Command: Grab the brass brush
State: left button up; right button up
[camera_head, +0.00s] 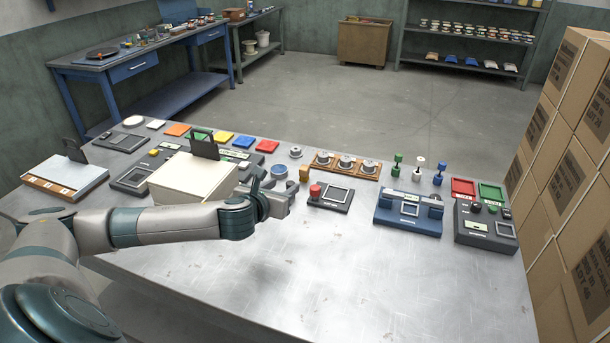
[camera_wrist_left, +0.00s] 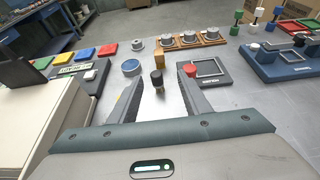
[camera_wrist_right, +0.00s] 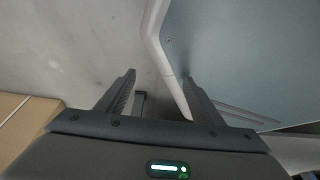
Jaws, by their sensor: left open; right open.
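A small upright brass-coloured block (camera_head: 305,174), which looks like the brass brush, stands on the metal table left of the red-button device. In the left wrist view it (camera_wrist_left: 159,60) shows just beyond the fingertips, with a small black-topped piece (camera_wrist_left: 156,78) nearer, between the fingers; I cannot tell whether the two belong together. My left gripper (camera_head: 287,193) is open and empty, low over the table, its fingers pointing toward the block without visible contact. My right gripper (camera_wrist_right: 158,77) is open and empty, away from the table objects and outside the head view.
A red-button device (camera_head: 331,196) stands right of the block, a blue tin (camera_head: 279,171) to its left. A wooden rack with spools (camera_head: 345,165) lies behind. A cream box (camera_head: 192,178) is beside my left forearm. The table's front right is clear. Cartons (camera_head: 575,150) stack at right.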

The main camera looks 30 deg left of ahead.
jog(key=shift+s, duration=0.1)
pick_arm(q)
jog(key=p, duration=0.2)
send_near(303, 172)
jog(key=x, duration=0.3)
jog(key=shift+f, duration=0.1)
jog(key=shift+w+f, duration=0.35)
jog(key=shift+w, duration=0.25)
pick_arm(e)
jog(key=s+d+g, duration=0.2)
jog(key=s+d, duration=0.1)
jog(key=s, duration=0.5)
jog(key=shift+s+d+h, duration=0.25)
jog(key=shift+d+h, duration=0.1)
jog(key=shift+h, duration=0.05)
pick_arm(q)
jog(key=shift+a, duration=0.1)
pick_arm(e)
jog(key=shift+w, duration=0.1)
pick_arm(q)
jog(key=shift+w, duration=0.15)
pick_arm(e)
jog(key=shift+r, duration=0.1)
